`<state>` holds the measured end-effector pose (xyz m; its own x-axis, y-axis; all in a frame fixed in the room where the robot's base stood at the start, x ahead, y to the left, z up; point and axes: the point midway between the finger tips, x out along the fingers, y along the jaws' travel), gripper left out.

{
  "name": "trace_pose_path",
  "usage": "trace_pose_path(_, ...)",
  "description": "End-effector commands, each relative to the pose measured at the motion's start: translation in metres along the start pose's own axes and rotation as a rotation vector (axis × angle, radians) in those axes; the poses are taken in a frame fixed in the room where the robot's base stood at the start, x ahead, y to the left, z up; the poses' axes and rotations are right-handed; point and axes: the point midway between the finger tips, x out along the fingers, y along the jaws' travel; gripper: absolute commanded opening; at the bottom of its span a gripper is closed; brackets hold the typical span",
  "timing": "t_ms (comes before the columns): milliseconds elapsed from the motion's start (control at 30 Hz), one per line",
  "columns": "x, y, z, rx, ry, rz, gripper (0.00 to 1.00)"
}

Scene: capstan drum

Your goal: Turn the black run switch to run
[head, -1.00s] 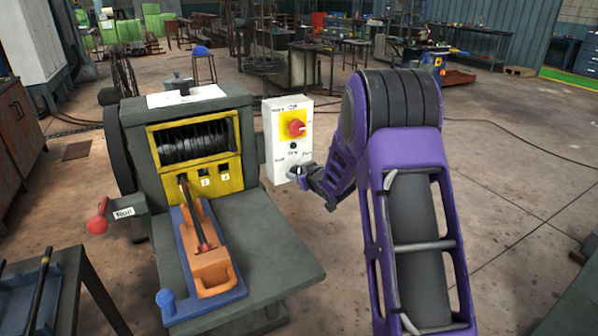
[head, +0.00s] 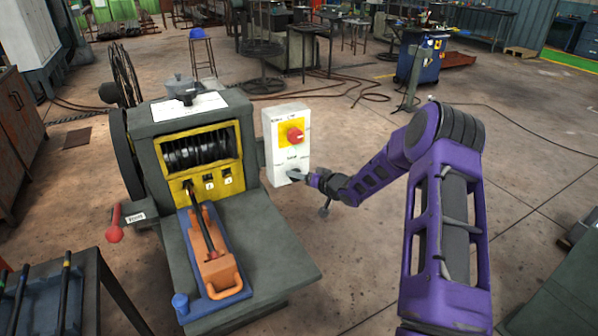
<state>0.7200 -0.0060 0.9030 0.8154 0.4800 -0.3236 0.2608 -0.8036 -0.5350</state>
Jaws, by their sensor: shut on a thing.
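My gripper (head: 297,176) reaches in from the right to the lower part of the box face, below the printed labels. It is shut on the black run switch there. The fingers cover most of the switch, so its pointing direction cannot be told.
The grey machine (head: 275,270) has a yellow-framed drum and an orange block with a dark lever on a blue base. A dark table (head: 70,290) stands at lower left. The floor right of the box is open.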

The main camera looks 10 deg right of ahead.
Motion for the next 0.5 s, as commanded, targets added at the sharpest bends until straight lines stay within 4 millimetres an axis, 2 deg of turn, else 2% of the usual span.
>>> trace_pose_path(500,0.0002,0.0009,0.0006,0.094,0.0,-0.039,0.0)
